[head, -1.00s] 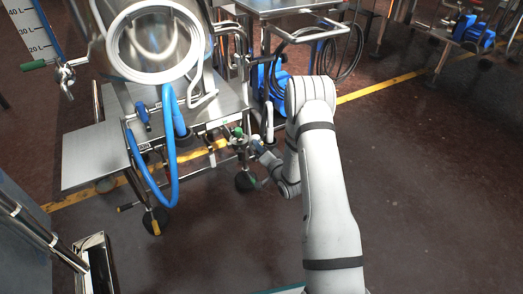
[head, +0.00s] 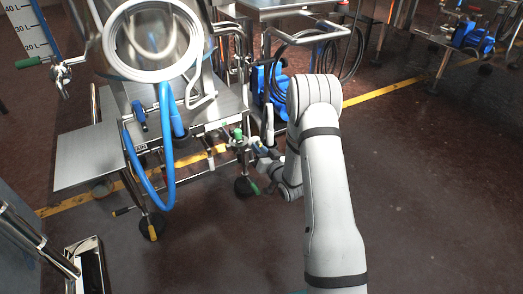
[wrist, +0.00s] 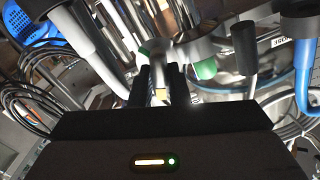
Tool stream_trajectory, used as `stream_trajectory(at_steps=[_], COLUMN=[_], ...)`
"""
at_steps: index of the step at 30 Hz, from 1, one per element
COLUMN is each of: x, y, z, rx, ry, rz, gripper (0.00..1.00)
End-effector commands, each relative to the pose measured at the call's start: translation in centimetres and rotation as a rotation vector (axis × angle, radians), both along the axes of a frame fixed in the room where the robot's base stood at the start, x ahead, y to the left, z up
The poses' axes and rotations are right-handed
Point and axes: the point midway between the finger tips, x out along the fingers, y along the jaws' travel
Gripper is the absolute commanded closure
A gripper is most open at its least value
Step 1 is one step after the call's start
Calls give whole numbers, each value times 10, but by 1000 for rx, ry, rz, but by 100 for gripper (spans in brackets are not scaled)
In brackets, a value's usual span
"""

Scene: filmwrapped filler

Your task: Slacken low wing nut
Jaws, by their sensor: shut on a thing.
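In the head view my gripper (head: 257,150) is small and partly hidden by my own arm, at the clamp fittings near the frame's right leg. A green handle (head: 238,134) stands just left of it, and a green part (wrist: 206,69) shows right of the fingers in the wrist view.
A steel table (head: 85,165) and blue hose (head: 168,150) lie left of my gripper. A blue pump (head: 266,82) and a coiled black hose (head: 345,55) are behind. Black cables (wrist: 40,95) hang left in the wrist view.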

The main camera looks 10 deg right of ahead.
Motion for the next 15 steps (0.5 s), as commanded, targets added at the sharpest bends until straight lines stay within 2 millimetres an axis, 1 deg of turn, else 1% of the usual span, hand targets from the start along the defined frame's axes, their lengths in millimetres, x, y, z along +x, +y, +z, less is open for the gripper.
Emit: stream_trajectory(at_steps=[12,13,15], x=[0,0,0], y=[0,-1,0], z=[-2,-2,-2], rx=[-7,-7,-6], ry=[3,3,2], rz=[-1,-1,-2], gripper=[100,83,77])
